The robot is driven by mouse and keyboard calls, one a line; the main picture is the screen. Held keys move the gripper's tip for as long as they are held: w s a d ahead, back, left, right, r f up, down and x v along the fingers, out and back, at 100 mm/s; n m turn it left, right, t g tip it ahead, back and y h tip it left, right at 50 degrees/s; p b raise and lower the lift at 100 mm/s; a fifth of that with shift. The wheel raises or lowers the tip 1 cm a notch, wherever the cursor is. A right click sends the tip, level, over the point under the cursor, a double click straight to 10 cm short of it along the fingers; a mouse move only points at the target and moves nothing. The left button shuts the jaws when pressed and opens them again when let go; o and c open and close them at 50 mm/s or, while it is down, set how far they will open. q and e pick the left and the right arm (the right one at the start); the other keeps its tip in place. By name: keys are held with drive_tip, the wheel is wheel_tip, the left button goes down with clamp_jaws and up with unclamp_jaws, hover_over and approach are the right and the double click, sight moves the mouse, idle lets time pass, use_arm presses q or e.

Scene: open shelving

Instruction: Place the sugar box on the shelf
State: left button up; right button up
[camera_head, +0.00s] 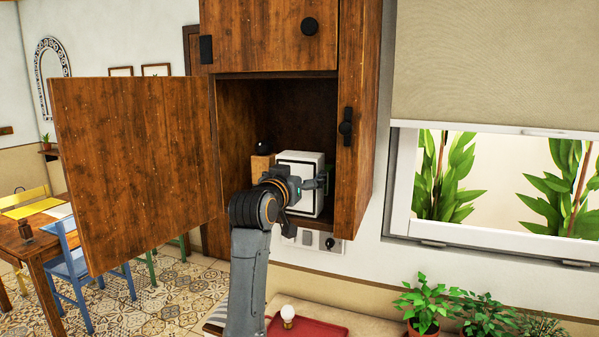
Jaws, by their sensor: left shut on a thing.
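A white box (301,157), the one that looks like the sugar box, stands upright inside the open wooden cabinet, on the lower shelf space. My left gripper (318,183) reaches into the cabinet from the front and is shut on the white box. My left arm and wrist hide the box's lower left part and much of the shelf floor (335,222). My right gripper is not in view.
A light brown block (262,166) and a dark round object (263,147) are left of the box. A red tray (310,328) lies below.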

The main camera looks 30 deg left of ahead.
use_arm(q)
drive_tip(key=shift+s, duration=0.1)
drive_tip(key=o, duration=1.3)
drive_tip(key=shift+f, duration=0.1)
drive_tip(key=shift+o, duration=0.2)
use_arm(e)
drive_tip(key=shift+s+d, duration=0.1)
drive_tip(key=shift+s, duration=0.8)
use_arm(q)
drive_tip(key=shift+r, duration=0.2)
drive_tip(key=shift+s+d+f, duration=0.1)
drive_tip(key=shift+s+f, duration=0.05)
drive_tip(key=shift+s, duration=0.1)
drive_tip(key=b+v, duration=0.4)
drive_tip(key=v, duration=0.7)
drive_tip(key=shift+s, duration=0.25)
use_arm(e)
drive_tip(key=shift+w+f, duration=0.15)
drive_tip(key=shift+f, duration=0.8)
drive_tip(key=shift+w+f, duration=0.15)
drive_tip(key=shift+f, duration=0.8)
